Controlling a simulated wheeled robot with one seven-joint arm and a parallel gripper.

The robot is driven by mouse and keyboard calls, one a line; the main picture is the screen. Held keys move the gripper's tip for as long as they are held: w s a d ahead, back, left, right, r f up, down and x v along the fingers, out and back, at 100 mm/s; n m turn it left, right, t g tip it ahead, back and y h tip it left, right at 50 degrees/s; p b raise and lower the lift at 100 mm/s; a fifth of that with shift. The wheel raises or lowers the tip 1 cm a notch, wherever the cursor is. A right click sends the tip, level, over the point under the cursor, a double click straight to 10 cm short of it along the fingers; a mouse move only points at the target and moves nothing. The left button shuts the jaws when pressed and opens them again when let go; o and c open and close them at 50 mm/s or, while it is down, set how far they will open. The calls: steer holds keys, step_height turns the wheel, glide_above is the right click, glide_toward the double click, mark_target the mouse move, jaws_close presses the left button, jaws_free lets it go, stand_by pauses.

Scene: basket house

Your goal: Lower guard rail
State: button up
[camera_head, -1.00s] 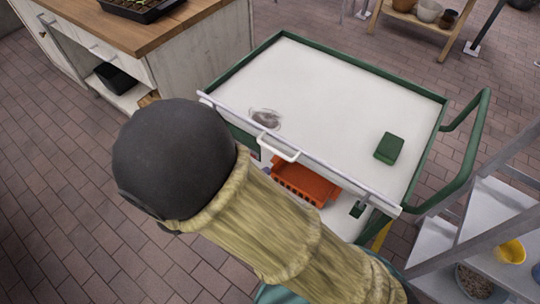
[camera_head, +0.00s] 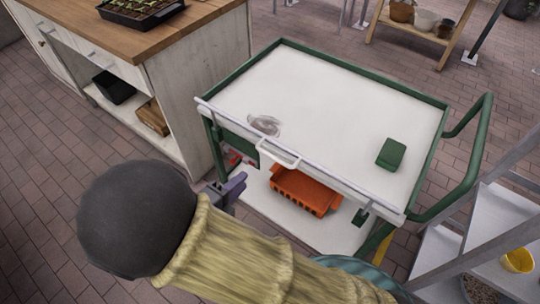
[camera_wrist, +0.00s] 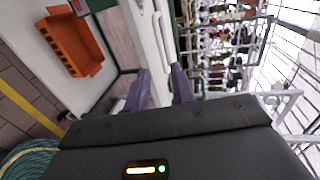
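The guard rail (camera_head: 340,182) is a pale bar along the near edge of the green-framed cart's white top (camera_head: 340,95). It stands up at the level of the top, with a white handle (camera_head: 278,152) at its middle. My gripper (camera_head: 234,187) is left of and below the handle in the head view, apart from it, with purple fingers. In the wrist view my gripper (camera_wrist: 160,88) is open, with an empty gap between its fingers. The white handle (camera_wrist: 163,38) shows just beyond the fingertips there. My dark wrist and sleeved arm hide part of the floor.
An orange crate (camera_head: 304,193) sits on the cart's lower shelf. A green box (camera_head: 391,153) and a grey swirled item (camera_head: 264,125) are on the top. A wooden-topped cabinet (camera_head: 190,80) stands left; a metal step rack (camera_head: 480,225) stands right.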

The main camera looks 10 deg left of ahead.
mark_target(270, 154)
steer(key=b+x, duration=0.2)
steer(key=x, duration=1.1)
steer(key=shift+w+d, duration=0.2)
steer(key=shift+w, duration=0.1)
jaws_close()
